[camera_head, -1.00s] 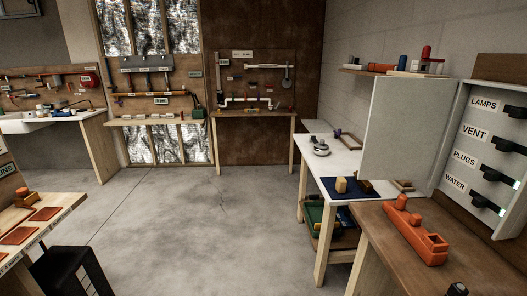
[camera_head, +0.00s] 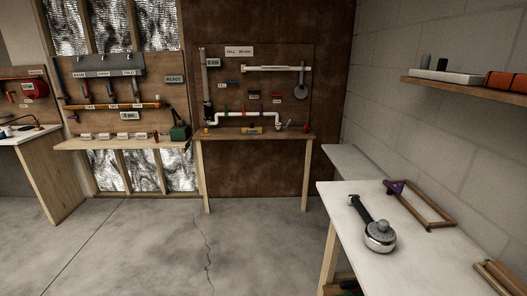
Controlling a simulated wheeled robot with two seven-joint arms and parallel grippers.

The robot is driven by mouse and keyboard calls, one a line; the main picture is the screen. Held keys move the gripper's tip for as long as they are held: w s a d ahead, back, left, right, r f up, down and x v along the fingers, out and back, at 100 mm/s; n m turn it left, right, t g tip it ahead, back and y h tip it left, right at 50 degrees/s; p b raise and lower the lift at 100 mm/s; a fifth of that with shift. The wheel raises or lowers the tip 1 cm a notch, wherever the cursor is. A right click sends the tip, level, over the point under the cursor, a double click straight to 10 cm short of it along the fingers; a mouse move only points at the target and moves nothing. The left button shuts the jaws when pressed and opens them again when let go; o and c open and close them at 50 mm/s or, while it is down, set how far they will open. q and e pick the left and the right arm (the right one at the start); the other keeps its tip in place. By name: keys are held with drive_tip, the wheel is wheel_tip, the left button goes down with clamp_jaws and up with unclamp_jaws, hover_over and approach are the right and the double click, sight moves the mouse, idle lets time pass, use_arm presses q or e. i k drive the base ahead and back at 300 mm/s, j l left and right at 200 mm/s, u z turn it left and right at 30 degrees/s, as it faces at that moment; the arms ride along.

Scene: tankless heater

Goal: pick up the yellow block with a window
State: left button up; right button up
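A small yellow block (camera_head: 251,129) sits on the narrow wooden workbench (camera_head: 217,136) against the brown back panel, under the white pipe run. It has a darker patch in the middle of its face; it is too small to tell whether this is a window. A smaller yellow piece (camera_head: 206,131) is at the left end of the same bench. Neither of my grippers shows in this view.
A white table (camera_head: 340,225) at the right holds a shower head (camera_head: 378,235) and a wooden frame (camera_head: 420,204). A wall shelf (camera_head: 465,88) juts out above it. Another bench (camera_head: 110,142) with a green box (camera_head: 180,132) stands left. The concrete floor (camera_head: 150,245) ahead is clear.

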sight(251, 130)
drive_tip(key=i, duration=1.25)
drive_tip(key=i+l+u, duration=0.15)
drive_tip(key=i, duration=1.1)
